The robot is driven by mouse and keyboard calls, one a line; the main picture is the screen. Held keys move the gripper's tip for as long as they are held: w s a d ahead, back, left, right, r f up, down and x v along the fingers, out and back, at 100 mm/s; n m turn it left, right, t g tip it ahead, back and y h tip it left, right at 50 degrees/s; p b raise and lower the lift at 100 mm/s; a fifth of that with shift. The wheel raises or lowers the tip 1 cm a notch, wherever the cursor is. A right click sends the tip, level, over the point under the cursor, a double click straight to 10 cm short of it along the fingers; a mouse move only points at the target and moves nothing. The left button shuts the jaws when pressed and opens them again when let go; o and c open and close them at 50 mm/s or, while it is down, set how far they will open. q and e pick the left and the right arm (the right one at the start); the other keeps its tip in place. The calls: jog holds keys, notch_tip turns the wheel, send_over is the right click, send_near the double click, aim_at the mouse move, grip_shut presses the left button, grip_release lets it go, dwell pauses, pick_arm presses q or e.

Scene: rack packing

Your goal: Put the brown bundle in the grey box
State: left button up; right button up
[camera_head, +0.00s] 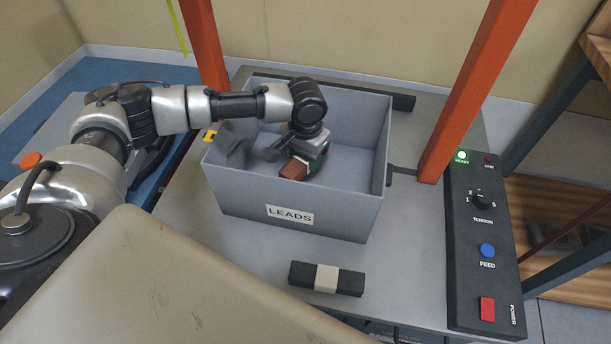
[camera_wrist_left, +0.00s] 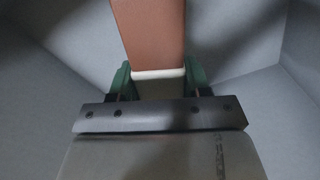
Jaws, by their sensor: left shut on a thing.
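The grey box (camera_head: 240,193) labelled LEADS stands open on the grey table top. My left gripper (camera_head: 301,163) reaches down inside it and is shut on the brown bundle (camera_head: 293,169). In the left wrist view the brown bundle (camera_wrist_left: 150,35) sticks out beyond the green finger pads (camera_wrist_left: 159,82), with a pale band across it near the pads. Grey box walls surround it there. Whether the bundle touches the box floor I cannot tell. My right gripper is not in view.
A black bundle with a pale band (camera_head: 327,278) lies on the table in front of the box. A black control panel (camera_head: 484,240) with a lit green lamp is at the right. Orange posts (camera_head: 476,95) rise on both sides. The table between box and panel is mostly clear.

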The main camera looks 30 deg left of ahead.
aim_at(306, 179)
pick_arm(q)
notch_tip(306, 179, down, 6)
jog(key=shift+r+b, duration=0.15)
jog(key=shift+b, duration=0.3)
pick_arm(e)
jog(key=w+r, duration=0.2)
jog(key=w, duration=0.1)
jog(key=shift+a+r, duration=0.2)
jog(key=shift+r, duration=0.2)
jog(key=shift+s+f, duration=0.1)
pick_arm(q)
jog(key=o, duration=1)
jog(key=shift+o, duration=0.2)
jog(key=shift+r, duration=0.35)
notch_tip(306, 179, up, 11)
jog(key=shift+r+p, duration=0.2)
jog(key=shift+p, duration=0.95)
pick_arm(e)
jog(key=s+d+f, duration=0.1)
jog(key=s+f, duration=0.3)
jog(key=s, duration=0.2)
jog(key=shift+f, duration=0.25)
